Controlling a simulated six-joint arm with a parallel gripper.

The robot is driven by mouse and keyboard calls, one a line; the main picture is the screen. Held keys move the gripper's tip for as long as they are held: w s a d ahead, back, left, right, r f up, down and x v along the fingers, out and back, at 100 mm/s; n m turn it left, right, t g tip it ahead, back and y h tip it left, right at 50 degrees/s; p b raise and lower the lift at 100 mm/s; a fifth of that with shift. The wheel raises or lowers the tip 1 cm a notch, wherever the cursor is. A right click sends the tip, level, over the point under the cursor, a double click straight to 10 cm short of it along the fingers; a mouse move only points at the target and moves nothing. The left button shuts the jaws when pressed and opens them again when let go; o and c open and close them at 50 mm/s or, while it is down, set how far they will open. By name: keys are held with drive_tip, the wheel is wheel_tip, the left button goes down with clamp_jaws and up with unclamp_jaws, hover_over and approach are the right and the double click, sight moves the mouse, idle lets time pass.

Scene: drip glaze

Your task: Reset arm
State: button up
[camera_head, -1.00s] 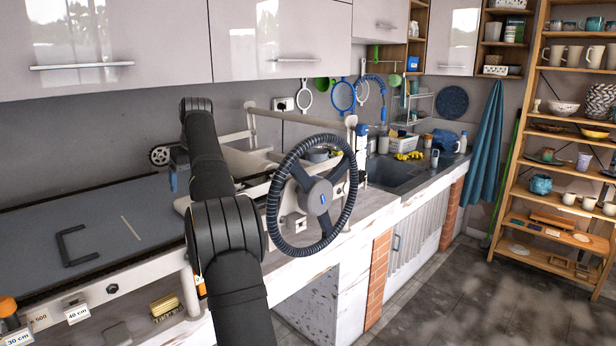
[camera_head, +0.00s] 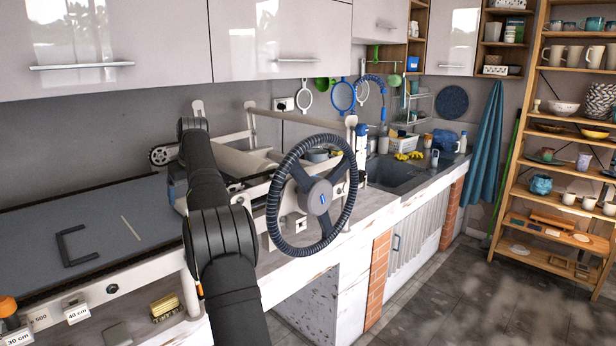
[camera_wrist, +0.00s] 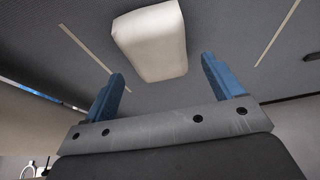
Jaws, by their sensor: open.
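My gripper (camera_wrist: 160,82) is open in the wrist view, with its two blue fingers spread apart. A pale cream block with rounded corners (camera_wrist: 150,40) lies on a dark grey surface (camera_wrist: 225,30) beyond the fingertips. The block appears between the fingers in the picture, and I see no contact with either one. In the head view my black arm reaches over the slab roller, and the gripper is mostly hidden behind it.
The slab roller's large spoked wheel (camera_head: 318,197) stands just right of my arm. Its grey bed (camera_head: 90,228) stretches left, with a dark angled bracket (camera_head: 80,243) and a thin stick (camera_head: 131,228) on it. A sink (camera_head: 400,175) and shelves (camera_head: 560,150) are farther right.

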drive_tip(key=shift+w+r, duration=0.1)
drive_tip(key=shift+r, duration=1.2)
drive_tip(key=s+a+r, duration=0.3)
drive_tip(key=s+a, duration=0.6)
drive_tip(key=s, duration=0.3)
drive_tip(key=s+a+r, duration=0.3)
drive_tip(key=s+a, duration=0.5)
drive_tip(key=s, duration=0.4)
drive_tip(key=s+a+f, duration=0.1)
drive_tip(key=a+f, duration=0.1)
drive_tip(key=a, duration=0.1)
drive_tip(key=s+a+f, duration=0.2)
drive_tip(key=a, duration=0.2)
drive_tip(key=s+a+f, duration=0.1)
drive_tip(key=a+f, duration=0.2)
drive_tip(key=shift+s+a, duration=0.3)
wheel_tip(320, 180, down, 2)
drive_tip(key=shift+f, duration=0.9)
